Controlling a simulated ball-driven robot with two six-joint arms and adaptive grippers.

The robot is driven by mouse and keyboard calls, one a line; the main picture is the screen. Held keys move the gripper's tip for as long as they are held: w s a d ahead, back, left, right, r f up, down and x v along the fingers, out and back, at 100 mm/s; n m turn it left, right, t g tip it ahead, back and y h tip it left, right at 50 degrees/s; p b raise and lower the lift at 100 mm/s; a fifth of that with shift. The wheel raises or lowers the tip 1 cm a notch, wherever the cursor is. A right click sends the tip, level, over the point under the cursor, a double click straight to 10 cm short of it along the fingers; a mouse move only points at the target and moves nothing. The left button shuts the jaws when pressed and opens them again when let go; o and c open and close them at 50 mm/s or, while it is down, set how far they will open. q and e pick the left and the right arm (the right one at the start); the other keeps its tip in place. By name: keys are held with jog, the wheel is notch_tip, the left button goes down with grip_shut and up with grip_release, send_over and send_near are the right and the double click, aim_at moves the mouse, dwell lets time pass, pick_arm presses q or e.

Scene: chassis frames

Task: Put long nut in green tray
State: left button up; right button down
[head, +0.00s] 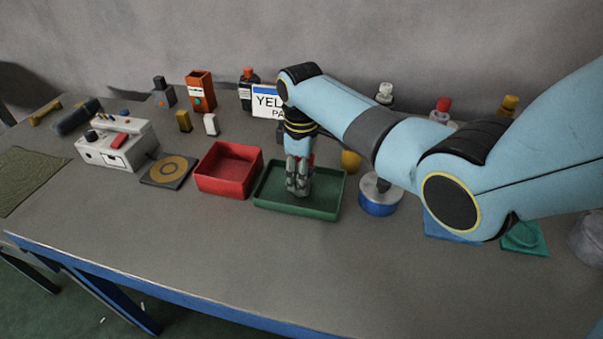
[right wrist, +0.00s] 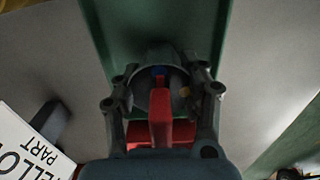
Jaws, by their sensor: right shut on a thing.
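The green tray (head: 325,213) lies on the bench right of the red bin; it also shows behind the fingers in the right wrist view (right wrist: 110,30). My right gripper (head: 298,190) points down over the tray, its fingertips within the tray's outline. It is shut on a grey rounded piece (right wrist: 150,58), probably the long nut, mostly hidden by the fingers. I cannot tell whether the piece touches the tray floor. A red part shows between the fingers in the right wrist view. My left gripper is not in view.
A red bin (head: 228,190) stands close left of the tray. A blue-based round can (head: 379,206) stands close right. A white sign (head: 266,100) and several bottles stand behind. The bench front is clear.

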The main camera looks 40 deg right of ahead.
jog(key=c, duration=0.7)
grip_release()
jog(key=shift+f, duration=0.1)
notch_tip(320, 180, up, 12)
jog(key=shift+r, duration=0.15)
